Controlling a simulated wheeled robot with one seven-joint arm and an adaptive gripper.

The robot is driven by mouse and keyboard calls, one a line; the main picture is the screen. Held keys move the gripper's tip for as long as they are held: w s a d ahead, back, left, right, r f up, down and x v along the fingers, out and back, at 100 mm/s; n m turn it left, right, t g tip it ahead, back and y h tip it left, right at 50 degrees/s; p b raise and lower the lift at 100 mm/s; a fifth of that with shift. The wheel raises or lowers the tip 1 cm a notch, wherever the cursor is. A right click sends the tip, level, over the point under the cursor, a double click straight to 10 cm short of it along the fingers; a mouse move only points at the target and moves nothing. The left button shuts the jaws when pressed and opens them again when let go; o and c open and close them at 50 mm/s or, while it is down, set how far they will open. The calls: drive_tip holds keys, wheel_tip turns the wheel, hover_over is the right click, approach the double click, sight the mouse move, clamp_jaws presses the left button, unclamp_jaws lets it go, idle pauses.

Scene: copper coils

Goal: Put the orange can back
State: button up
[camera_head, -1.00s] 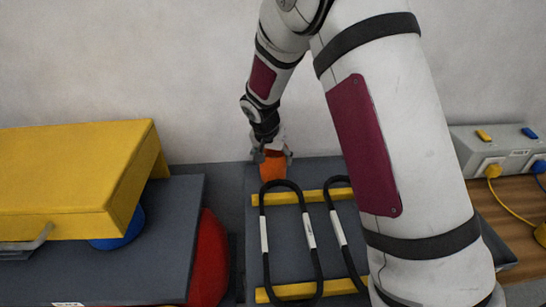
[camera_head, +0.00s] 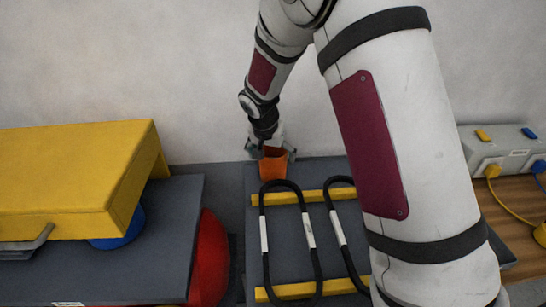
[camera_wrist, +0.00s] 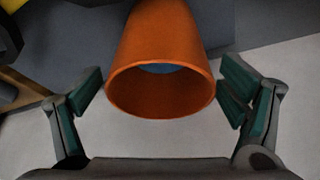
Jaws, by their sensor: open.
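The orange can (camera_head: 273,165) stands near the back edge of the dark grey board (camera_head: 285,235), behind the black loops. In the wrist view the orange can (camera_wrist: 160,60) shows its open round rim, with something bluish inside. My gripper (camera_head: 271,151) is at the can's upper part. The can's far end is cut off at the top of the wrist view.
Black loops (camera_head: 307,225) lie over yellow bars (camera_head: 275,198) on the board. At left a yellow case (camera_head: 75,180) stands on a grey slab (camera_head: 185,225), beside a red round object (camera_head: 210,260). A grey socket box (camera_head: 500,150) with cables is at right. The wall is close behind.

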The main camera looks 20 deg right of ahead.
drive_tip(key=v, duration=0.9)
drive_tip(key=shift+r, duration=0.3)
drive_tip(key=s+d+r+n+y, duration=0.1)
drive_tip(key=s+d+r, duration=0.1)
drive_tip(key=s+r, duration=0.5)
drive_tip(key=s+d+r+n, duration=0.1)
drive_tip(key=s+r, duration=0.3)
drive_tip(key=s, duration=0.6)
drive_tip(key=s+n+g+y, duration=0.1)
drive_tip(key=s+n, duration=0.3)
drive_tip(key=s, duration=1.6)
drive_tip(key=shift+s+a+f+n+y, duration=0.2)
drive_tip(key=shift+s+f+n+y, duration=0.1)
drive_tip(key=shift+s+f+n, duration=0.1)
drive_tip(key=shift+p, duration=0.3)
wheel_tip(320, 180, up, 6)
drive_tip(key=t+p, duration=0.1)
drive_tip(key=p, duration=0.4)
drive_tip(key=shift+r, duration=0.2)
